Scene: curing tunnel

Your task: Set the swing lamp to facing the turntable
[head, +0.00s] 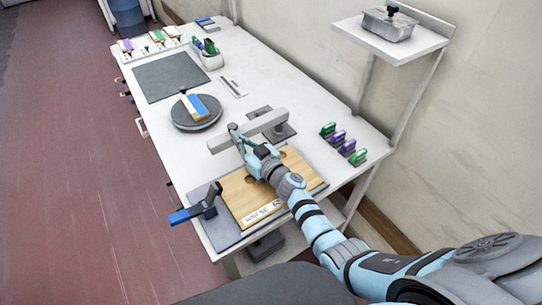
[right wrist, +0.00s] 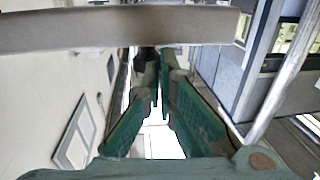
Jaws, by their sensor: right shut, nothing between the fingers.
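The swing lamp (head: 221,143) is a long grey bar on a post with a dark square base (head: 287,131) at the table's middle right. Its free end reaches left and toward me, below the turntable in the head view. The turntable (head: 183,122) is a round dark disc with a blue, white and tan block (head: 195,107) on it. My right gripper (head: 233,129) is shut and empty, at the bar, its tips overlapping it in the picture. In the right wrist view the bar (right wrist: 90,30) crosses above the closed fingers (right wrist: 160,80); contact is unclear. My left gripper is not in view.
A wooden board (head: 241,191) with a blue-handled clamp (head: 190,213) lies at the near end. Green and purple pieces (head: 338,138) stand at the right edge. A dark mat (head: 170,77) lies beyond the turntable. A wall shelf (head: 355,35) holds a metal box (head: 388,25).

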